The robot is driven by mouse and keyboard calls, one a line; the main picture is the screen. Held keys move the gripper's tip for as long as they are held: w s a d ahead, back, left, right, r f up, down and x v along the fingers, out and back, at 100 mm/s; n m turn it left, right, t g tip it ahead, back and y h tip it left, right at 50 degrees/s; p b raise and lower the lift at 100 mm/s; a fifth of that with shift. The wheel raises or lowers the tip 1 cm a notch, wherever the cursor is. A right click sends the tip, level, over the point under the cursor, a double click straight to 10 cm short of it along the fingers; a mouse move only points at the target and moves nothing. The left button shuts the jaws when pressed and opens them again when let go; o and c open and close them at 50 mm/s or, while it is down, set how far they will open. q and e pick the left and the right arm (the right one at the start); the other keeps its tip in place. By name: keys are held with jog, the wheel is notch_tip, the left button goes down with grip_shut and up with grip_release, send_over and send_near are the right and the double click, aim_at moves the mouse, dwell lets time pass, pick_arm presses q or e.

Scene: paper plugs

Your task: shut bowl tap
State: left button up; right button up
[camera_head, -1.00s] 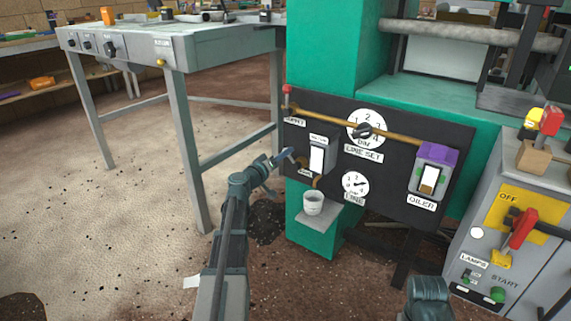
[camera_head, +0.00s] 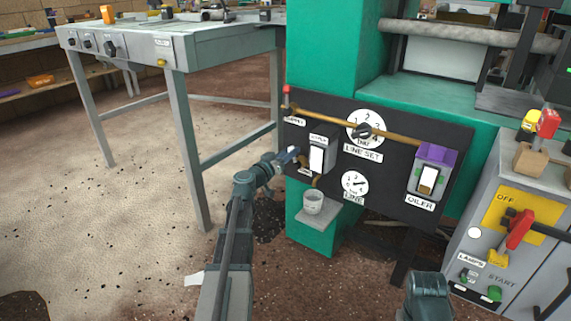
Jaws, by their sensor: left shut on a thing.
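The dark panel (camera_head: 400,190) on the green machine carries a unit with a white-fronted bowl (camera_head: 317,159). A small dark tap (camera_head: 303,161) sits at the bowl's left side, above a small label. It is partly hidden by my left gripper (camera_head: 293,156), which comes in from the left. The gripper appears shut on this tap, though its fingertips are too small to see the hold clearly. A brass outlet (camera_head: 317,182) shows below the bowl, above a pale cup (camera_head: 313,202). My right gripper is out of view; only part of my right arm shows at the bottom.
A brass pipe (camera_head: 400,133) runs across the panel to the purple-topped oiler (camera_head: 435,155). A dial (camera_head: 354,185) is right of the cup. A grey control box (camera_head: 510,240) stands at the right, a grey table (camera_head: 170,50) at the left.

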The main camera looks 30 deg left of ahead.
pick_arm(q)
jog(key=shift+d+r+m, duration=0.1)
jog(key=shift+d+m, duration=0.3)
jog(key=shift+m, duration=0.3)
jog(key=shift+s+d+m, duration=0.1)
jog(key=shift+d+m, duration=0.5)
jog(key=shift+m, duration=0.6)
jog(key=o, duration=1)
jog(key=shift+s+a, duration=0.2)
jog(key=shift+s, duration=1.8)
